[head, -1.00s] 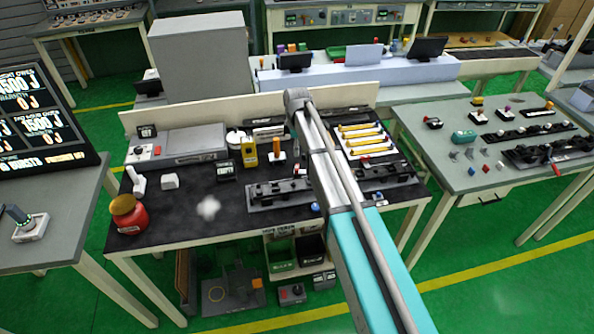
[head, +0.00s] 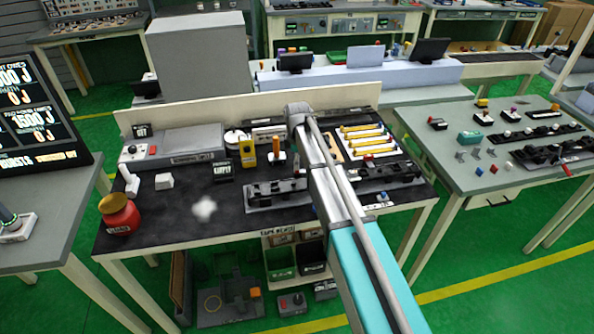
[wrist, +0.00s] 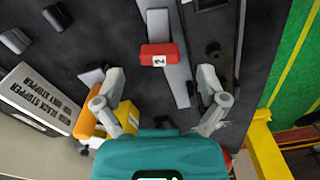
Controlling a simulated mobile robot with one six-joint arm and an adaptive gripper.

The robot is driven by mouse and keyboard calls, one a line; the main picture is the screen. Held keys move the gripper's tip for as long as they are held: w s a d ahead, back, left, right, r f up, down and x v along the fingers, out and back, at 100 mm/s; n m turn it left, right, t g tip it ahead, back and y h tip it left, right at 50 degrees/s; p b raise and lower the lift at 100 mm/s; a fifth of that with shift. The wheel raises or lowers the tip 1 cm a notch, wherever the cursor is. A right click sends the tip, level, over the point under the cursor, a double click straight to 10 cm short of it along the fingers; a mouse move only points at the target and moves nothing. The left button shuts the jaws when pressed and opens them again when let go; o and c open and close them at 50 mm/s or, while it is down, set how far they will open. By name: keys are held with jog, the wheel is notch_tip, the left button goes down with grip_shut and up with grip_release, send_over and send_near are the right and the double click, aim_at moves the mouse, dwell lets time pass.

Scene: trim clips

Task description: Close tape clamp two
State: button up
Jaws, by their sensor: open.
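A red clamp piece marked "2" (wrist: 158,56) sits across a light grey strip (wrist: 178,83) in the wrist view. My gripper (wrist: 164,78) is open, with one finger on each side of the strip. The red piece lies between and slightly beyond the fingertips, and nothing is held. I cannot tell the height of the fingers above it. In the head view my arm covers part of the dark bench (head: 222,230), and my gripper is hidden behind it.
In the wrist view a stopper label (wrist: 38,98) and an orange-yellow object (wrist: 84,122) are near the left finger. Black blocks (wrist: 56,18) lie further off. In the head view a red jar (head: 119,214) stands at the bench's left, and a dark fixture (head: 275,194) lies beside my arm.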

jog(key=shift+f+b, duration=1.05)
jog(key=shift+f, duration=0.3)
jog(key=c, duration=1.1)
jog(key=shift+a, duration=0.15)
jog(key=shift+c, duration=0.3)
